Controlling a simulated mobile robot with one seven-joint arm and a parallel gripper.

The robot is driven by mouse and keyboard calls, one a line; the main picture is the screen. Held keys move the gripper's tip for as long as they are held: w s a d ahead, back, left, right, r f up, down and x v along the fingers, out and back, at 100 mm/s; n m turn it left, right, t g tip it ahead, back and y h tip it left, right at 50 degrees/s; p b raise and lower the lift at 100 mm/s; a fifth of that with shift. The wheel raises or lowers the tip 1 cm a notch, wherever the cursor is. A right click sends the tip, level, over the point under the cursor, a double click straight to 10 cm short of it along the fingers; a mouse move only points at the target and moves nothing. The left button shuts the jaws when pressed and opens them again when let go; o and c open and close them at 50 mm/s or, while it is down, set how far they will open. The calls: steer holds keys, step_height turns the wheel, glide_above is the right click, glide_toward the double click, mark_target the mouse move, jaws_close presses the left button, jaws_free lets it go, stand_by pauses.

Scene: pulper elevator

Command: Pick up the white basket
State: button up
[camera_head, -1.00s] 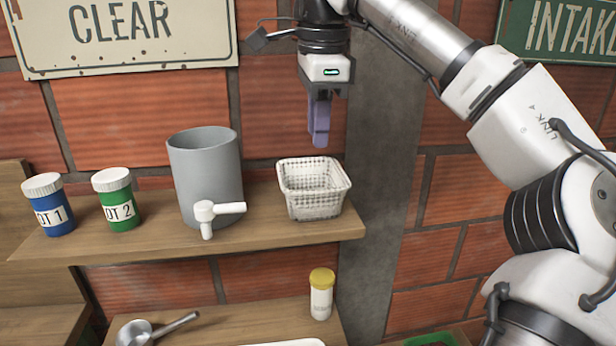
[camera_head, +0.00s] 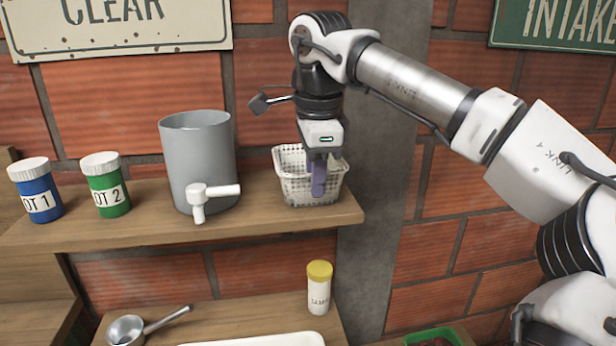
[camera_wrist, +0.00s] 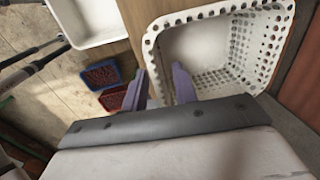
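The white basket (camera_head: 293,190), perforated and open-topped, stands upright at the right end of the upper wooden shelf. It also shows large in the wrist view (camera_wrist: 222,25). My gripper (camera_head: 318,178) points down at the basket's front right side, with its purple fingers overlapping the front wall in the head view. In the wrist view my gripper (camera_wrist: 160,84) is open, with one finger inside the basket and the other outside, so a wall lies between them. I cannot tell whether either finger touches the wall.
A grey container (camera_head: 190,150) with a white tap stands left of the basket. Blue (camera_head: 38,190) and green (camera_head: 106,185) jars stand farther left. A yellow-lidded bottle (camera_head: 318,288), a ladle (camera_head: 145,325) and a white tray (camera_wrist: 85,18) are lower down. The brick wall is close behind.

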steer(key=shift+w+f, duration=0.1)
steer(key=shift+f, duration=0.65)
jaws_close()
steer(key=shift+r, duration=0.15)
